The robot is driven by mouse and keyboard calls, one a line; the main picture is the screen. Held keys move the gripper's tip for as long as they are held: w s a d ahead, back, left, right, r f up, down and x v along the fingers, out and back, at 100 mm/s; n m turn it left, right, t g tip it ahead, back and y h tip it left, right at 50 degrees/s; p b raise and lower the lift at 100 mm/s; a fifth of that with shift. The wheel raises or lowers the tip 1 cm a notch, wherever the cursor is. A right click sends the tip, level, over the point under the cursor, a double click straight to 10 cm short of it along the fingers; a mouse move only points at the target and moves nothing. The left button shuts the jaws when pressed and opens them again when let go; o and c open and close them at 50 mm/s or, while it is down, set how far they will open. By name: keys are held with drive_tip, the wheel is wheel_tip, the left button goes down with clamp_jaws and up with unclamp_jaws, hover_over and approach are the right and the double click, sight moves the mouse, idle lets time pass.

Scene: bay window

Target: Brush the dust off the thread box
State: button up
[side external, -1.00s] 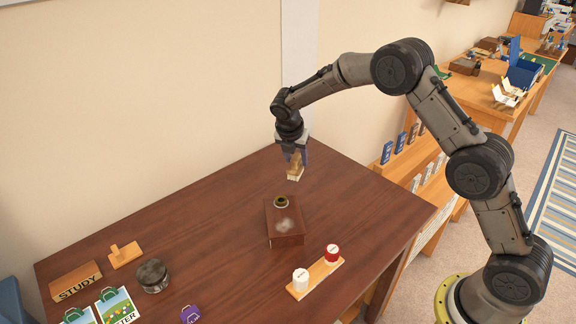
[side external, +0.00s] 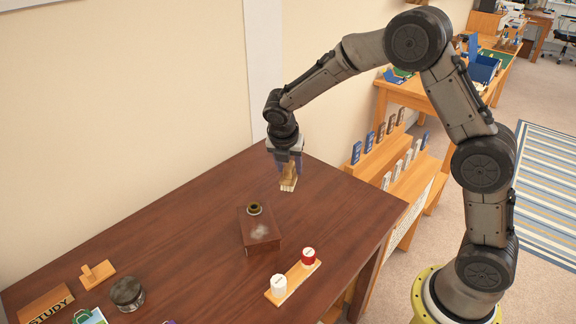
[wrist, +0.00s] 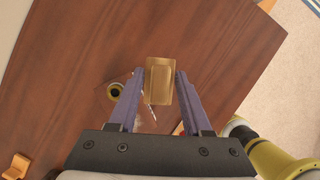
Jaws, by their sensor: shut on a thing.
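The thread box (side external: 246,228) is a dark brown box on the table, with a pale dusty patch (side external: 261,231) on its top. A small dark ring-like piece with a yellowish middle (side external: 254,208) sits at its far end; it also shows in the wrist view (wrist: 114,90). My gripper (side external: 287,166) is shut on a tan brush (side external: 289,181) with pale bristles pointing down. The brush is beyond and to the right of the box, apart from it, seemingly above the table. In the wrist view the brush (wrist: 160,78) is between my fingertips, and most of the box is hidden.
A wooden tray (side external: 293,284) with a white-topped and a red-topped container stands near the front edge. The tabletop around the box is clear.

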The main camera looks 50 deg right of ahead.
drive_tip(key=c, duration=0.6)
drive_tip(key=shift+s+m, duration=0.15)
drive_tip(key=shift+m, duration=0.15)
drive_tip(key=s+a, duration=0.2)
drive_tip(key=a, duration=0.7)
drive_tip(key=shift+s+f, duration=0.1)
drive_tip(key=shift+f, duration=3.95)
drive_tip(key=shift+w+a, duration=0.5)
drive_tip(key=shift+a, duration=0.3)
clamp_jaws()
drive_tip(key=shift+w+a, duration=0.5)
drive_tip(key=shift+a, duration=0.25)
drive_tip(key=shift+w+a, duration=0.45)
drive_tip(key=shift+a, duration=0.3)
drive_tip(key=shift+w+a, duration=0.5)
drive_tip(key=shift+a, duration=0.25)
drive_tip(key=shift+s+d, duration=0.7)
drive_tip(key=shift+d, duration=0.35)
drive_tip(key=shift+s+d, duration=0.65)
drive_tip(key=shift+d, duration=0.35)
drive_tip(key=shift+s+d, duration=0.7)
drive_tip(key=shift+d, duration=0.35)
wheel_tip(320, 180, up, 8)
drive_tip(key=shift+a+r, duration=0.15)
drive_tip(key=shift+r, duration=0.05)
